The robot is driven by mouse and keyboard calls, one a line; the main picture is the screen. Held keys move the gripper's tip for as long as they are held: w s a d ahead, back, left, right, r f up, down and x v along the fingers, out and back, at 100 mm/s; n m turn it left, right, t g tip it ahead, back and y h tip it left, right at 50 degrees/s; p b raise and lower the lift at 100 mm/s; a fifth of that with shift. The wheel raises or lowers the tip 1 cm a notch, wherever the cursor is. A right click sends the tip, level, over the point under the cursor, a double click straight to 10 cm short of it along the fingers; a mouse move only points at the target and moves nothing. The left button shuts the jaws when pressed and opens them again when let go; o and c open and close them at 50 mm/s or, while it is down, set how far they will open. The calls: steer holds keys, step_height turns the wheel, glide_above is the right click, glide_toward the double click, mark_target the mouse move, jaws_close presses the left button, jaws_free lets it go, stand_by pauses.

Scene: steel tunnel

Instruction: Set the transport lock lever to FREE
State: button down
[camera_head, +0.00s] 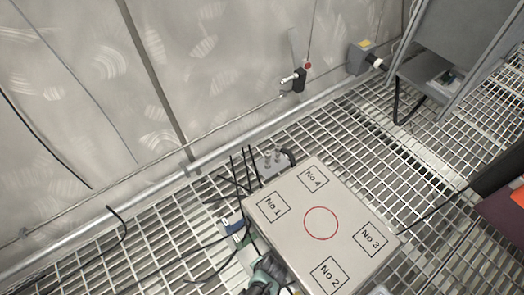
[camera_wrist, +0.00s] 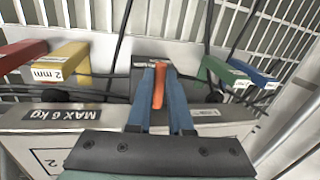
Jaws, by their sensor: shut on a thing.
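My gripper (camera_wrist: 160,72) has two blue fingers that close on an orange lever (camera_wrist: 159,88), which I take to be the transport lock lever. The lever stands between the fingers, in front of a dark block on the side of a light grey case. In the head view, the case (camera_head: 285,222) has a top marked No 1 to No 4 around a red circle. My teal wrist part shows at the case's lower left edge there; the fingers and lever are hidden. No FREE marking is readable, so the lever's setting cannot be told.
In the wrist view, red (camera_wrist: 20,54) and yellow (camera_wrist: 62,66) blocks lie left of the lever, green (camera_wrist: 226,74) and blue (camera_wrist: 254,72) ones right. Black cables run close by. A "MAX 6 kg" label (camera_wrist: 48,115) is on the case. Metal grating (camera_head: 160,250) surrounds the case.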

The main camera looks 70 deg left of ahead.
steer(key=shift+a+m, duration=0.2)
steer(key=shift+m, duration=0.3)
steer(key=c, duration=0.8)
jaws_free()
steer(key=shift+c, duration=0.2)
step_height(320, 180, up, 13)
steer(key=d+p, duration=0.2)
steer(key=p, duration=0.7)
steer(key=shift+w+d+f, duration=0.15)
steer(key=shift+w+d, duration=0.1)
